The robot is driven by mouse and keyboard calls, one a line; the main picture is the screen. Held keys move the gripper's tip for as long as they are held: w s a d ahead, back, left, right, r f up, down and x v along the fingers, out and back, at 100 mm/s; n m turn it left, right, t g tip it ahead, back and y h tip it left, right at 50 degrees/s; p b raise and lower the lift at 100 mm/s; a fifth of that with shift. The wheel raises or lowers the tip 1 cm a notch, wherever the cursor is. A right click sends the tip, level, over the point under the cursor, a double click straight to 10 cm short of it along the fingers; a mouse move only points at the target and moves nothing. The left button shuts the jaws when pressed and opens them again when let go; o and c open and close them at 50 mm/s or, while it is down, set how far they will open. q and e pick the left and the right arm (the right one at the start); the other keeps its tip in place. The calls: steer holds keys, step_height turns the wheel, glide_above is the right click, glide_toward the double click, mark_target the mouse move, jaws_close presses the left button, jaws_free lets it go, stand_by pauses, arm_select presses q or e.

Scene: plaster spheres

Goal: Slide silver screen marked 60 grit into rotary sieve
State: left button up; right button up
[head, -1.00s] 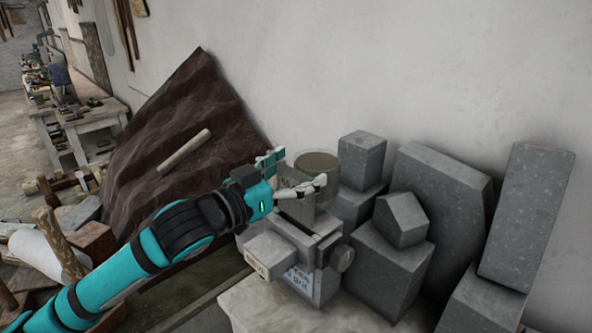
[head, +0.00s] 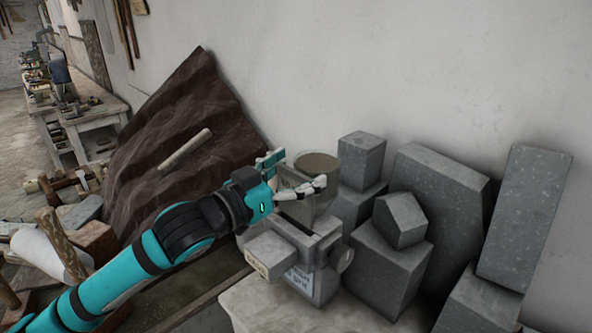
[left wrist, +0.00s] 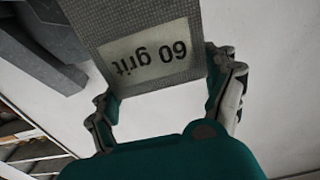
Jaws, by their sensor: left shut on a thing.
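The silver screen (left wrist: 150,38) has a pale label reading "60 grit", upside down in the left wrist view. In the head view the screen (head: 294,204) stands roughly upright over the top of the rotary sieve (head: 318,246). My left gripper (head: 299,172) is shut on the screen, and its fingers (left wrist: 172,92) show on both sides of it in the wrist view. The sieve is a grey box with a side knob and a front label. I cannot tell whether the screen's lower edge is inside the slot. My right gripper is not in view.
The sieve stands on a pale stone block (head: 270,305). A round container (head: 318,163) is behind the screen. Grey stone blocks (head: 392,262) crowd the right side. A large brown rock slab (head: 180,140) leans on the wall at the left.

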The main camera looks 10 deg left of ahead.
mark_target(293, 200)
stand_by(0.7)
arm_select(q)
steer(key=shift+f, duration=0.45)
steer(key=shift+f+b, duration=1.45)
steer(key=shift+f, duration=0.95)
steer(key=shift+r, duration=0.15)
steer(key=shift+r+p, duration=2.3)
steer(key=shift+p, duration=0.2)
steer(key=shift+p, duration=0.7)
steer(key=shift+f+b, duration=0.6)
steer(key=shift+f, duration=0.35)
